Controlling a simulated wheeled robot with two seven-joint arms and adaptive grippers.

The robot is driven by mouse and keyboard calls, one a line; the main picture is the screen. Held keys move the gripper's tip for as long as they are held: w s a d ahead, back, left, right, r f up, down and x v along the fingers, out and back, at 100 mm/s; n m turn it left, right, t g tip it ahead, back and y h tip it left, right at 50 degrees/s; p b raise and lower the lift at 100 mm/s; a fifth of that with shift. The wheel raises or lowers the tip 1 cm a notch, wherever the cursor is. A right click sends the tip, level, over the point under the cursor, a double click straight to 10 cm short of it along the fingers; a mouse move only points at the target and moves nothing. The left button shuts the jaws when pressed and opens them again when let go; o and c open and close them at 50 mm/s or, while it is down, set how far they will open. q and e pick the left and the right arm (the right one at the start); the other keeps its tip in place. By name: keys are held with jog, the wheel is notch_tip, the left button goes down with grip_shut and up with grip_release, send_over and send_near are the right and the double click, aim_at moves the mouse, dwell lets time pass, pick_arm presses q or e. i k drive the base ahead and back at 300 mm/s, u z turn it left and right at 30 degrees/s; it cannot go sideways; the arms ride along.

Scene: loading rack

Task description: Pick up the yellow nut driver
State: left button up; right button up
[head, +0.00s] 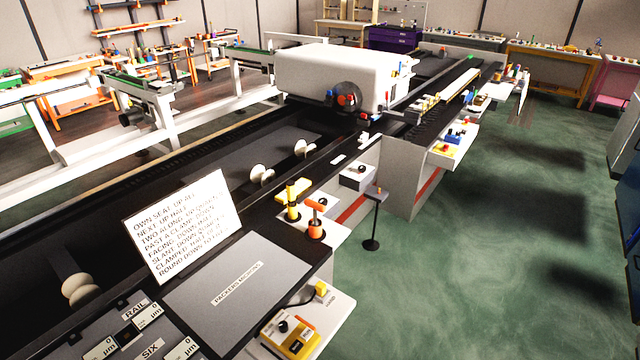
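A yellow T-handled tool (292,202), which looks like the yellow nut driver, stands upright near the right edge of the long dark machine bed. An orange T-handled tool (316,216) stands upright just to its right, on a pale ledge. The two are close together, and I cannot tell whether they touch. The lower end of the yellow tool is too small to make out clearly. Neither of my grippers is in view.
A white printed sign (183,225) stands left of the tools. A grey panel (238,282) lies in front of them, with a yellow control box (291,335) below. A thin black post (374,217) stands to the right. Open green floor (480,270) lies beyond it.

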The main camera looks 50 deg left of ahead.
aim_at(290, 184)
jog(key=i, duration=2.25)
jog(key=u, duration=3.95)
jog(key=i, duration=0.25)
jog(key=u, duration=0.1)
